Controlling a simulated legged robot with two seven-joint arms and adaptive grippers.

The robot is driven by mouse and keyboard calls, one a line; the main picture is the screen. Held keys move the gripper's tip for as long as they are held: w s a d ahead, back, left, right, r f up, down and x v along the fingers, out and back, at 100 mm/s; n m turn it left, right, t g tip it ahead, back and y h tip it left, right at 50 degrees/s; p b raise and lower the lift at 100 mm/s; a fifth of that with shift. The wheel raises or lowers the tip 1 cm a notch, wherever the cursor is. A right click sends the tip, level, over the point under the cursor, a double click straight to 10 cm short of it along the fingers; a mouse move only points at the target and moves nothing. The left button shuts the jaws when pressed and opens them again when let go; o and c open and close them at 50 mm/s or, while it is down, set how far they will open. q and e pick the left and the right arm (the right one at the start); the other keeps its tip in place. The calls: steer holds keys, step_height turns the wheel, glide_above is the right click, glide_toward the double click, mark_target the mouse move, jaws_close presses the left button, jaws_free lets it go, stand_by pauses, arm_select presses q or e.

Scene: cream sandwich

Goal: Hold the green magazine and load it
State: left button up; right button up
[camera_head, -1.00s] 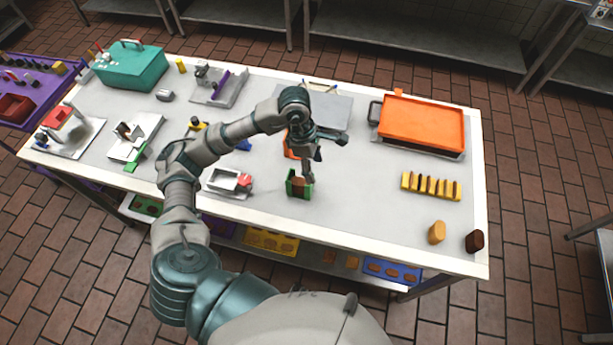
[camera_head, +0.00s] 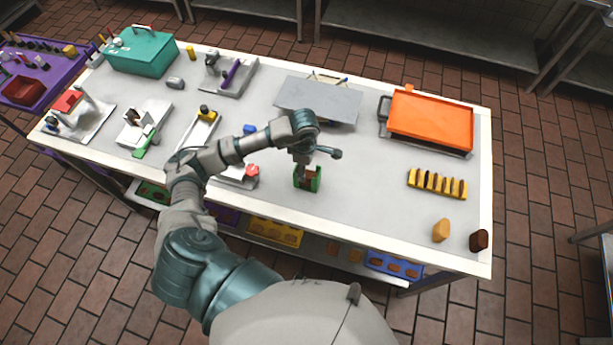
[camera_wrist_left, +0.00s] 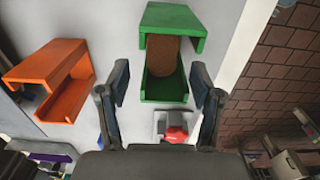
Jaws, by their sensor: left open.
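The green magazine (camera_head: 300,184) stands near the front edge of the table, with something brown inside it. In the left wrist view the green magazine (camera_wrist_left: 171,17) is an open-fronted holder with a brown, slice-like piece (camera_wrist_left: 162,56) in its channel. My left gripper (camera_wrist_left: 161,75) is open, its two fingers apart on either side of the magazine's lower part. No contact with the magazine shows. In the head view my left gripper (camera_head: 306,160) is just above and behind the magazine and partly hides it. My right gripper is not in view.
An orange magazine (camera_wrist_left: 40,60) lies left of the green one in the wrist view. A small device with a red part (camera_head: 251,171) is to its left. A grey plate (camera_head: 318,98) lies behind. A yellow rack (camera_head: 437,185) and an orange tray (camera_head: 431,119) are to the right.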

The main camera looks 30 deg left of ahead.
mark_target(307, 173)
arm_select(q)
steer(key=f, duration=0.4)
steer(key=shift+d+p, duration=0.3)
steer(key=shift+p, duration=0.1)
steer(key=shift+d+f, duration=0.15)
steer(key=shift+d, duration=0.2)
steer(key=shift+c, duration=0.7)
steer(key=shift+a, duration=0.1)
steer(key=c, duration=1.1)
steer(key=shift+a, duration=0.2)
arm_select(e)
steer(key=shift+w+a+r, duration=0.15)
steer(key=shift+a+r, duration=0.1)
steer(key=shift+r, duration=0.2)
